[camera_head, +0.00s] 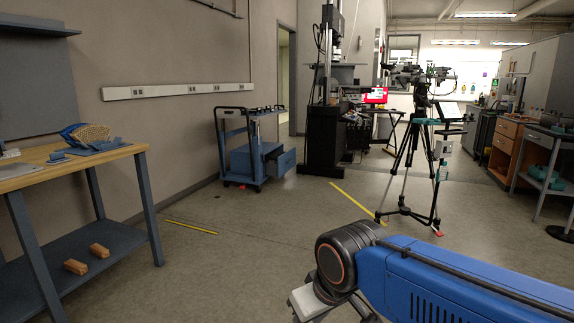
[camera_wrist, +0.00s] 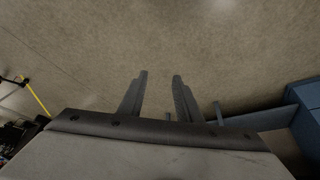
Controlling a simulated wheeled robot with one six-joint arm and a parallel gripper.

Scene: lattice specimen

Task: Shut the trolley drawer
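The blue trolley (camera_head: 240,150) stands against the left wall in the head view, some distance away. Its drawer (camera_head: 283,163) sticks out of the blue cabinet to the right, so it is open. A handle is too small to make out. My gripper (camera_wrist: 160,76) shows in the wrist view with its two grey fingers apart and nothing between them. Bare floor lies beyond the fingertips. In the head view my blue arm reaches in from the lower right, and the fingers cannot be made out there. My gripper is well apart from the trolley.
A wooden-topped workbench (camera_head: 110,155) stands at the left, with wooden blocks (camera_head: 76,267) on its lower shelf. A tripod (camera_head: 408,165) stands right of centre. A blue-grey structure (camera_wrist: 300,97) is at the wrist view's right edge. The floor (camera_head: 270,225) between bench and tripod is mostly clear.

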